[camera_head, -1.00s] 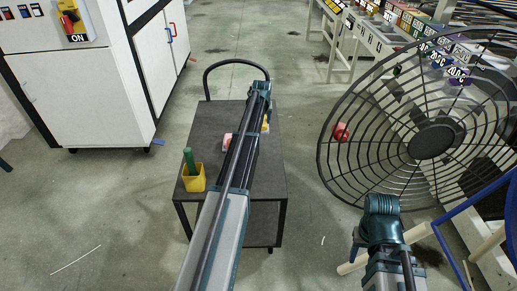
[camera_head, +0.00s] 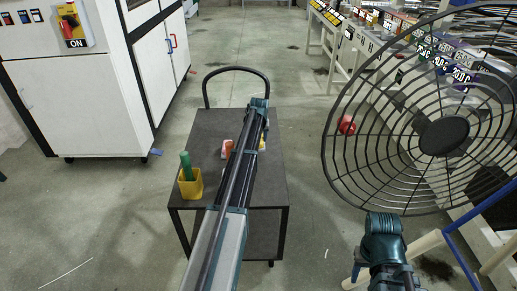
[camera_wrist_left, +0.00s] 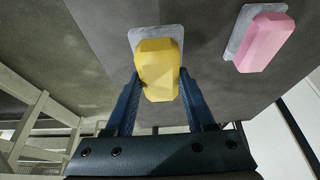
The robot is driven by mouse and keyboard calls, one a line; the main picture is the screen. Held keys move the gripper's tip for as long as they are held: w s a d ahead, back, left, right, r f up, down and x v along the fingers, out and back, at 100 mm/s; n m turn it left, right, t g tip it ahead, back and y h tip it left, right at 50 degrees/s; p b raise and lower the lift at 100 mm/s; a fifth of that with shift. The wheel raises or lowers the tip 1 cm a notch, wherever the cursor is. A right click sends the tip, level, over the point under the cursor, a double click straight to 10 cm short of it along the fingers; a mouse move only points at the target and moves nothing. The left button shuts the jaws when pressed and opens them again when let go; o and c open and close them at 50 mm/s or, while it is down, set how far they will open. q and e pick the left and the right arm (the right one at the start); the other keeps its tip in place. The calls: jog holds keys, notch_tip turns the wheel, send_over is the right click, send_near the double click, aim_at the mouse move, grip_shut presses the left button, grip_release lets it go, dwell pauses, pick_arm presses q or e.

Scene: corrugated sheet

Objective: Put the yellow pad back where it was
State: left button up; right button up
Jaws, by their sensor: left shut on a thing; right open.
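The yellow pad (camera_wrist_left: 157,68) is a faceted block between the two fingers of my left gripper (camera_wrist_left: 160,88), which is shut on it. The pad overlaps a light grey rectangular plate (camera_wrist_left: 172,33) on the dark top of the cart (camera_head: 205,135); I cannot tell whether they touch. In the head view my left arm crosses the cart top, and only a bit of yellow (camera_head: 262,144) shows beside it. My right gripper (camera_head: 384,226) is open at the lower right, away from the cart, its fingertips not clearly seen.
A pink pad (camera_wrist_left: 264,42) lies on its own grey plate beside the yellow one. A large fan (camera_head: 440,137) stands right; a white cabinet (camera_head: 70,105) left.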

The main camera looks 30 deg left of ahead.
pick_arm(q)
jog(key=shift+f+b, duration=1.95)
jog(key=shift+r, duration=0.15)
jog(key=o, duration=1.2)
jog(key=p+v, duration=1.1)
jog(key=v, duration=0.1)
